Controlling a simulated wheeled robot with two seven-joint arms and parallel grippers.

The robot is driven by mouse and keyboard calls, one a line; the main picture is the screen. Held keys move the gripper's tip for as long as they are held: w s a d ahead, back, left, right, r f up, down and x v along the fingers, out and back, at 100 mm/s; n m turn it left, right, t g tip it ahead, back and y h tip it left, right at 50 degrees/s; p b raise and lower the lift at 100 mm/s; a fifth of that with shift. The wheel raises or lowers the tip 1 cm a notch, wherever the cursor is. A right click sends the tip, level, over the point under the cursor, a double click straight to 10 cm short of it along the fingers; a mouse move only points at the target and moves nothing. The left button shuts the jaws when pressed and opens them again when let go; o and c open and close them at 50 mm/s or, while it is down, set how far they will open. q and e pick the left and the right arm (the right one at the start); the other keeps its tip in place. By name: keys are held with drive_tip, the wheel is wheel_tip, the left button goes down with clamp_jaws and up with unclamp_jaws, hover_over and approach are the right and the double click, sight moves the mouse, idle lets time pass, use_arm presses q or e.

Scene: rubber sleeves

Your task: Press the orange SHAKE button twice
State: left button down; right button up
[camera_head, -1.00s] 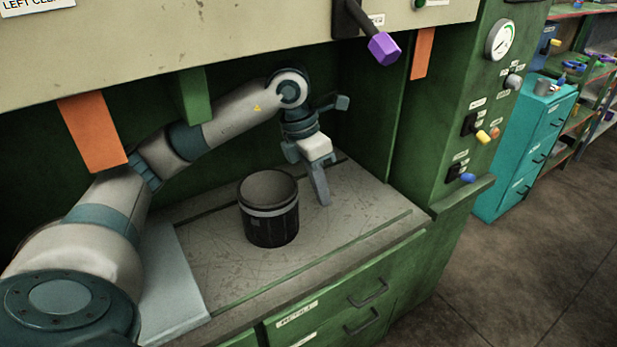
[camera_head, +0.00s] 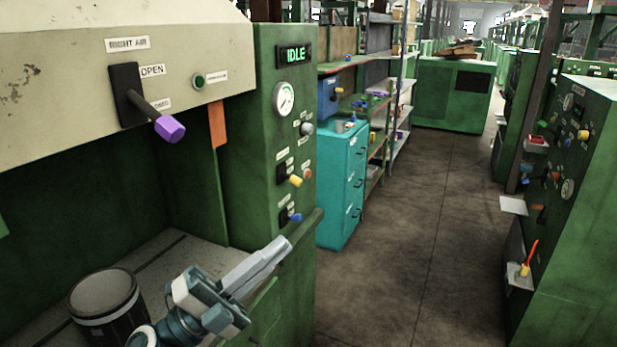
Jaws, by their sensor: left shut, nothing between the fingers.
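A small orange button (camera_head: 307,173) shows on the green control panel, just right of a yellow-tipped lever (camera_head: 296,181). It is small in the picture and its label cannot be read. My left gripper (camera_head: 284,245) is at the lower middle, below the panel's controls and apart from the button. Its fingers are together and empty, pointing up and to the right. My right gripper is out of view.
A purple-tipped lever (camera_head: 169,128) juts from the hood. A dark bucket (camera_head: 105,304) stands on the bench. The aisle floor is clear.

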use_arm(q)
drive_tip(key=w+a+f+n+t+y, duration=0.4)
drive_tip(key=a+f+n+t+y, duration=0.55)
drive_tip(key=n+y, duration=0.75)
drive_tip(key=s+a+f+n+g+y, duration=0.2)
drive_tip(key=f+n+g, duration=0.1)
drive_tip(key=f, duration=0.4)
drive_tip(key=s+a+f+n+g+y, duration=0.1)
drive_tip(key=s+a+f+n+g, duration=0.2)
drive_tip(key=f, duration=0.5)
drive_tip(key=s+d+f+n+g, duration=0.15)
drive_tip(key=s+f+g, duration=0.45)
drive_tip(key=s+f, duration=0.65)
drive_tip(key=s+f+n+g, duration=0.2)
drive_tip(key=s+f+g, duration=0.65)
drive_tip(key=f, duration=0.65)
drive_tip(key=s+f, duration=0.4)
drive_tip(key=f, duration=0.9)
drive_tip(key=s+f, duration=0.5)
drive_tip(key=f, duration=0.8)
drive_tip(key=s+a+f+g, duration=0.1)
drive_tip(key=s+a+f, duration=0.1)
drive_tip(key=s+f, duration=1)
drive_tip(key=s, duration=0.2)
drive_tip(key=shift+s+a, duration=0.4)
